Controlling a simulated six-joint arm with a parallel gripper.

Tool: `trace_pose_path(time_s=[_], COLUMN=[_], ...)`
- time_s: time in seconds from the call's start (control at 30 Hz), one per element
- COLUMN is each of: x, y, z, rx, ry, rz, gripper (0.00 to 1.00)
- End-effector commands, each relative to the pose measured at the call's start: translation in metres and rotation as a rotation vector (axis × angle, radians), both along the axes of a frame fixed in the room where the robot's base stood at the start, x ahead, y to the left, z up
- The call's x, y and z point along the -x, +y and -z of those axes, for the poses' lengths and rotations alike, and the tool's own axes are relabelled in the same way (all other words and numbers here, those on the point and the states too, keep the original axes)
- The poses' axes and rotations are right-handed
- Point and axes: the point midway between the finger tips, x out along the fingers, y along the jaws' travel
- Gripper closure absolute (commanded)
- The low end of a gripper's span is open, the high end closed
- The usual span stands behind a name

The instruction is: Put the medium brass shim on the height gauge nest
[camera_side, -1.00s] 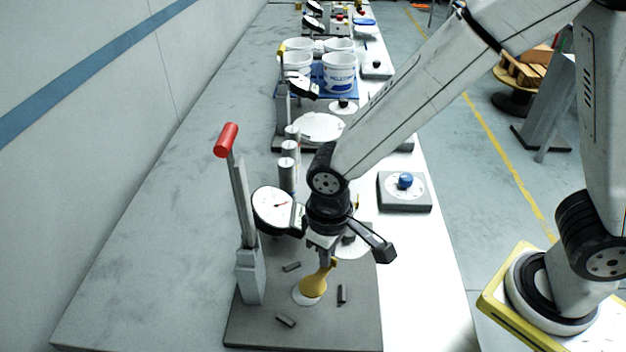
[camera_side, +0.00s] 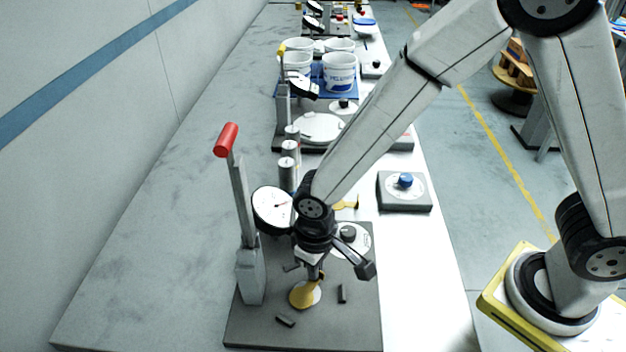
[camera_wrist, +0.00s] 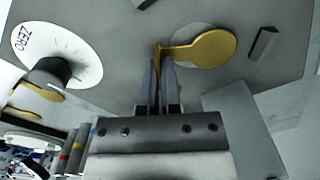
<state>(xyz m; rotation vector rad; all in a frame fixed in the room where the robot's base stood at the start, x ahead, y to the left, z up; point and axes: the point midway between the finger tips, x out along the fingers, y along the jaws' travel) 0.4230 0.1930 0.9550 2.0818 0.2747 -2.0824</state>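My gripper (camera_side: 318,274) is low over the height gauge's dark base plate (camera_side: 350,325). In the wrist view its fingers (camera_wrist: 159,62) are shut on the narrow tab of a brass shim (camera_wrist: 212,48). The shim's round end also shows in the side view (camera_side: 304,295), over the pale round nest (camera_side: 317,288), with part of the nest uncovered at its right. I cannot tell whether the shim touches it. The gauge's white dial (camera_side: 272,209) is up and left of my gripper.
Small dark blocks (camera_side: 341,293) stand around the nest. A red-handled lever (camera_side: 227,139) rises at left. A ZERO disc with a black knob (camera_wrist: 50,72) is beside the gripper. Other brass shims (camera_wrist: 38,92) lie beyond it. Grey cylinders (camera_side: 287,174) stand behind the gauge.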

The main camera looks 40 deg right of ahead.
Motion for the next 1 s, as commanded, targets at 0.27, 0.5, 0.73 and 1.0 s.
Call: trace_pose_path(time_s=[0.27,0.5,0.73,1.0], x=[-0.0001,0.0001,0.0,0.0], y=[0.0001,0.0,0.0,0.0], z=[0.0028,0.0064,0.0058,0.0047], rx=[0.0,0.0,0.0,0.0], ry=[-0.001,0.0,0.0,-0.001], rz=[0.0,0.0,0.0,0.0], gripper=[1.0,1.0,0.6,0.6])
